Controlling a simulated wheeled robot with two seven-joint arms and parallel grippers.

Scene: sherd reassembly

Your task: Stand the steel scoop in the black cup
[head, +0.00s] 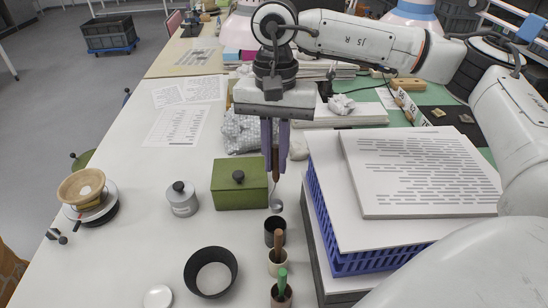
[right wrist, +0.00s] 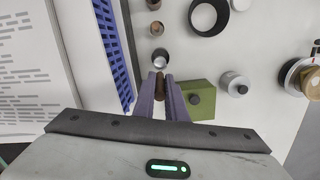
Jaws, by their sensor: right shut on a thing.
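The steel scoop has a brown handle and a small shiny bowl (head: 276,205). My right gripper (head: 275,168) is shut on the handle, and the scoop hangs upright with its bowl down. The black cup (head: 274,238) stands on the white table just in front of the bowl in the head view. The bowl looks above the cup's far side and not inside it. In the right wrist view the handle (right wrist: 160,86) is between the fingertips (right wrist: 160,78), and the bowl (right wrist: 160,61) hides part of the cup. My left gripper is not in view.
Two cups with a brown-handled tool (head: 279,242) and a green-handled tool (head: 282,280) stand in line nearer me. A green box (head: 238,187) is left of the scoop. A blue crate (head: 325,225) under boards is close on the right. A wide black ring (head: 210,272) lies front left.

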